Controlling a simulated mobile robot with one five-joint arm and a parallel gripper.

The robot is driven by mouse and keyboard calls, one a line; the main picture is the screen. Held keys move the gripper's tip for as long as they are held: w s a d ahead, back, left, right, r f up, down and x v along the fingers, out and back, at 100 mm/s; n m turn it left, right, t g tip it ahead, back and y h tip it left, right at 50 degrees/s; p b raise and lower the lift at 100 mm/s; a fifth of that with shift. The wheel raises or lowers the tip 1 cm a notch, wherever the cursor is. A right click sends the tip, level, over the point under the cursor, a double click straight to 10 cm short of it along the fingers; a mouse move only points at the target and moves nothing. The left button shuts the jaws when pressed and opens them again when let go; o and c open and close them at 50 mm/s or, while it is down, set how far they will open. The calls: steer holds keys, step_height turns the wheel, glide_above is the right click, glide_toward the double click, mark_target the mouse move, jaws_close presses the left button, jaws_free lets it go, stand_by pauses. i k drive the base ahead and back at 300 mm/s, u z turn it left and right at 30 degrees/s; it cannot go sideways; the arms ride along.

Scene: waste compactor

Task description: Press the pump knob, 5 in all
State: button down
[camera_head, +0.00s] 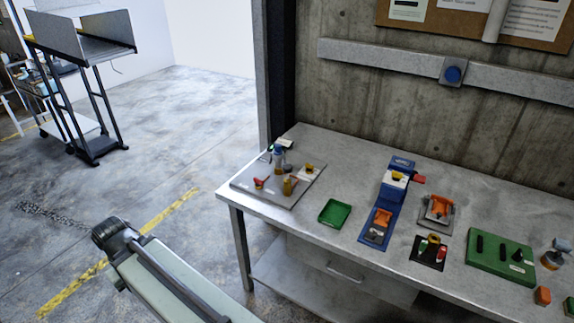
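I cannot tell for sure which part is the pump knob. A grey plate (297,193) at the left end of the table carries several small fittings. Among them are a blue-topped upright piece (278,155), a red-handled piece (261,182) and a brass-coloured piece (289,186). I cannot see my gripper's fingers, and nothing of mine touches the table's things.
The table (345,156) also holds a green tray (334,213), a black mat (429,251), an orange-and-grey fixture (437,211) and a green block (501,256). A round blue button (453,74) sits on the wall rail. A cart (85,80) stands back left; floor between is open.

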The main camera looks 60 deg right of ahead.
mark_target(287, 167)
steer(key=i, duration=0.9)
steer(key=u, duration=0.05)
